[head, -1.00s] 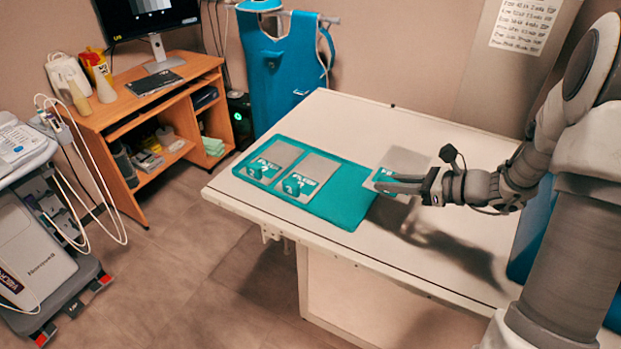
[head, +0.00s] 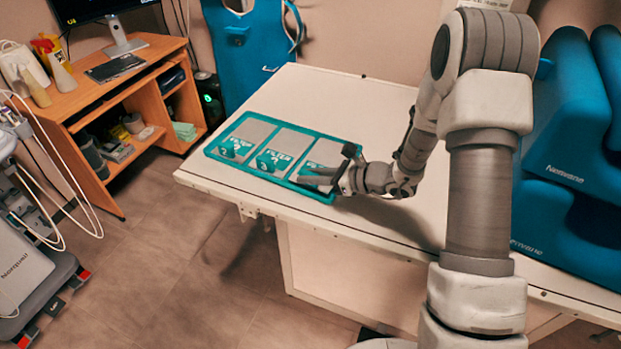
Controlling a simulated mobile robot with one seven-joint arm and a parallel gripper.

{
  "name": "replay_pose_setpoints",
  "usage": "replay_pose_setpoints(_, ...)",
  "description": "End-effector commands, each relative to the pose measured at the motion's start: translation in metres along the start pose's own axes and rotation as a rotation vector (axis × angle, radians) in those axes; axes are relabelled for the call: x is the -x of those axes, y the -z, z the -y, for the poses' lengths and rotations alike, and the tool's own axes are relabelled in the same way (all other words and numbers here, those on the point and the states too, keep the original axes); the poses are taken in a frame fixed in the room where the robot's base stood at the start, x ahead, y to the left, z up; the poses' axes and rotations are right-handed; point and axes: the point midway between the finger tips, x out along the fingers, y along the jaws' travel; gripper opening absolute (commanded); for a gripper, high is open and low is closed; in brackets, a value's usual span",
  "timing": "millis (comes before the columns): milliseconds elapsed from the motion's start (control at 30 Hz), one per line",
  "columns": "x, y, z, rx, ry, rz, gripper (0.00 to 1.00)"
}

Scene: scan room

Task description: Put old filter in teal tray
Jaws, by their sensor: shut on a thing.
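The teal tray (head: 212,152) lies flat near the front left edge of the white table. A grey filter plate with a teal end (head: 252,132) lies in its left place, and a similar one (head: 289,144) lies in the middle place. My gripper (head: 308,178) is at the tray's right end, shut on the teal end of a third filter plate (head: 328,152). This plate is over the tray's right place, low and lined up with the other two. I cannot tell whether it touches the tray floor. My fingers hide part of its teal end.
The white table (head: 380,110) is clear behind and right of the tray. Large blue cushions (head: 560,120) are stacked at the right. A wooden desk (head: 130,85) and a blue apron (head: 245,45) stand beyond the table at the left.

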Motion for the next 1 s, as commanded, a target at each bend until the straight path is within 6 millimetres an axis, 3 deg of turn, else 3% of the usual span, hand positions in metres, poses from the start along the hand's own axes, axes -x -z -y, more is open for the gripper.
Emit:
replay_pose_setpoints(433, -0.005, 0.0121, 0.0005, 0.001, 0.001, 0.001, 0.0)
replay_pose_setpoints(467, -0.0049, 0.0119, 0.0004, 0.001, 0.001, 0.001, 0.21)
replay_pose_setpoints(633, -0.0043, 0.0107, 0.0003, 0.001, 0.001, 0.0, 0.49)
replay_pose_setpoints(1000, -0.0016, 0.0051, 0.0002, 0.001, 0.0, 0.0, 0.49)
